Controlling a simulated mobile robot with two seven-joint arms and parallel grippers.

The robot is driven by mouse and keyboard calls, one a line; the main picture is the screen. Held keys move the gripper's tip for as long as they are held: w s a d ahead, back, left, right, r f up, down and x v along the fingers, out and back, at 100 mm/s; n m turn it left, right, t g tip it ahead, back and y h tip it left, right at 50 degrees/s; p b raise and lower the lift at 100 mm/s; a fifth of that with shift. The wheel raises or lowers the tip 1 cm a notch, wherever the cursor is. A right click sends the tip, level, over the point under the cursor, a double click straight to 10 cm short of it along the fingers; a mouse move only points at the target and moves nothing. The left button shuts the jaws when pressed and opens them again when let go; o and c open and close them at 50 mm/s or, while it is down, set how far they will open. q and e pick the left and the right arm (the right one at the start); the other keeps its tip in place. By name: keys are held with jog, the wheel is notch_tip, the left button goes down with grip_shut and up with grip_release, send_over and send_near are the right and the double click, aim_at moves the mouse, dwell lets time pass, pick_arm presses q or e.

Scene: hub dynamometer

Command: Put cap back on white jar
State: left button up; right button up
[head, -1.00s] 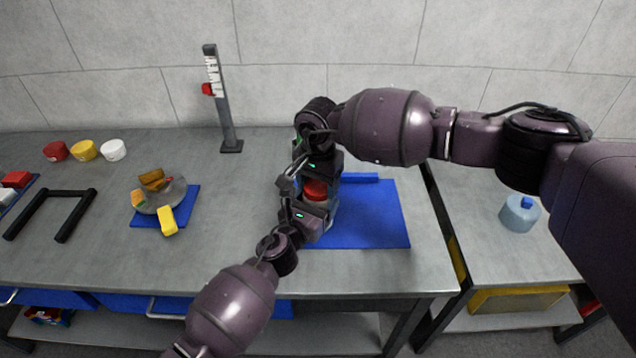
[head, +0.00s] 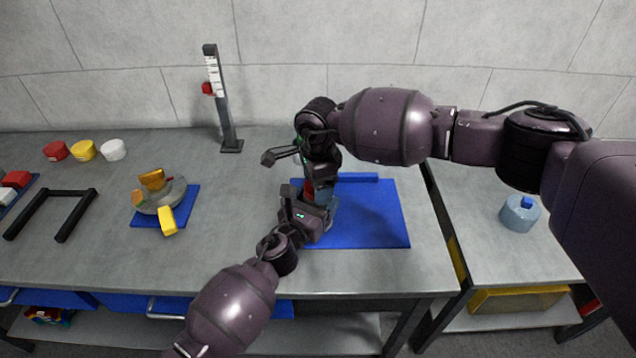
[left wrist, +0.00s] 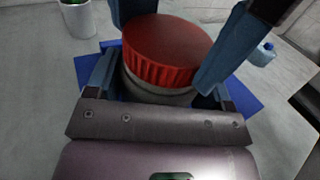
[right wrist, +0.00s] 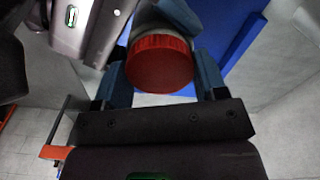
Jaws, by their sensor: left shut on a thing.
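The white jar (left wrist: 158,95) stands on the blue mat, with the ribbed red cap (left wrist: 165,45) at its top. The cap also shows in the right wrist view (right wrist: 160,62). Whether it is fully seated I cannot tell. My left gripper (head: 312,213) is shut on the jar's body below the cap. My right gripper (right wrist: 163,82) is at the cap, its fingers on either side; I cannot tell whether they press on it. In the head view both grippers mostly hide the jar and cap.
The blue mat (head: 375,220) is mostly bare at right. A bowl (head: 160,193) of pieces sits on a smaller blue mat at left. Red, yellow and white pots stand behind it. A post gauge (head: 220,100) rises at the back. A blue bottle (head: 520,212) stands on the right table.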

jog(key=o, duration=0.4)
jog(key=shift+r, duration=2.25)
jog(key=shift+r, duration=0.1)
jog(key=shift+c, duration=0.4)
notch_tip(320, 180, up, 3)
jog(key=n, duration=0.5)
jog(key=shift+r, duration=0.15)
jog(key=shift+f, duration=4)
jog(key=shift+c, duration=0.4)
